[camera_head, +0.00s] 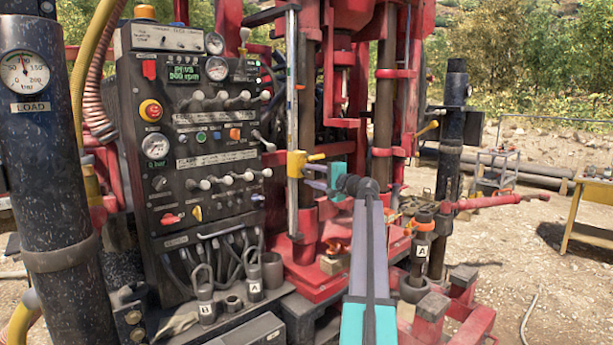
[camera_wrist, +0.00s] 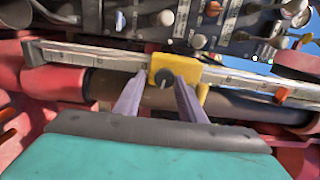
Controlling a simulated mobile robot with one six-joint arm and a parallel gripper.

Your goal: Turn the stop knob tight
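The stop knob (camera_wrist: 163,79) is a small dark round knob with a pale mark, on a yellow stop block (camera_wrist: 193,68) clamped around a metal scale bar (camera_wrist: 90,55). In the head view the yellow block (camera_head: 296,163) sits partway up the upright scale bar (camera_head: 292,100); the knob is not clear there. My gripper (camera_head: 312,176) reaches the block from the right. In the wrist view its two pale purple fingers (camera_wrist: 158,88) are apart, one on either side of the knob. No contact with the knob can be made out.
A control panel (camera_head: 205,130) with several levers and buttons stands left of the bar. Red rig posts (camera_head: 335,90) rise just behind and right. A red-handled pump (camera_head: 490,202) is at right. Open gravel (camera_head: 550,300) lies at the lower right.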

